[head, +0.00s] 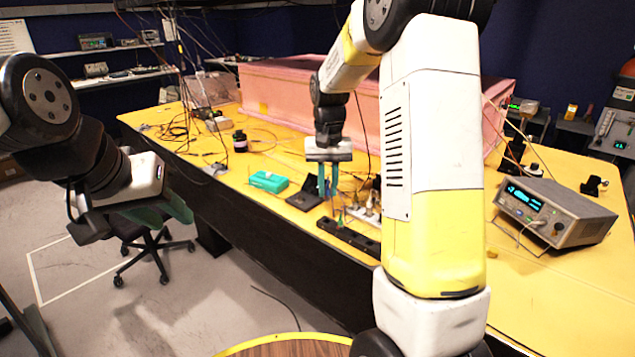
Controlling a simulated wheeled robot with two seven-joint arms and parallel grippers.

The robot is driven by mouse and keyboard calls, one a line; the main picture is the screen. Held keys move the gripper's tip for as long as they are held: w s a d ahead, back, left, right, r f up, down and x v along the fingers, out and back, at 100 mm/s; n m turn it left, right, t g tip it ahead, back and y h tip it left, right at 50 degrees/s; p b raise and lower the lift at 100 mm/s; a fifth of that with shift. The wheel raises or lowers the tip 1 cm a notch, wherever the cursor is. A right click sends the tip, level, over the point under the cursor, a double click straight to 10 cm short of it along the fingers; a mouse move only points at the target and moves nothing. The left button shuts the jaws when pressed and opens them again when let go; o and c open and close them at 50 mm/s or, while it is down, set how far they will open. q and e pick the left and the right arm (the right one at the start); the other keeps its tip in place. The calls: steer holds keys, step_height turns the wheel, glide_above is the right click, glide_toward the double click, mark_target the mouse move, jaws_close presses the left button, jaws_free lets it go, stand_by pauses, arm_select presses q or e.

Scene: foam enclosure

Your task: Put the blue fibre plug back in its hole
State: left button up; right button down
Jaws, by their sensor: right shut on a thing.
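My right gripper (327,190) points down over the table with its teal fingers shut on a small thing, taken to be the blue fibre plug. The fingers mostly hide the plug, so its tip and tilt cannot be made out. A long black strip (348,238) lies on the table's front edge, just below and right of the fingertips. A small green plug (340,219) stands at this strip. The blue plug's own hole cannot be picked out.
A teal box (268,182) and an open black case (304,197) lie left of the right gripper. Pale connectors (368,210) stand behind the strip. A grey instrument (555,212) stands at right. A pink foam enclosure (290,95) and loose cables (185,128) fill the back.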

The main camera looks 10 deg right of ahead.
steer(key=shift+f, duration=0.1)
stand_by(0.3)
steer(key=shift+f, duration=2.4)
steer(key=shift+f, duration=1.25)
steer(key=c, duration=1.3)
jaws_free()
steer(key=shift+r, duration=3.95)
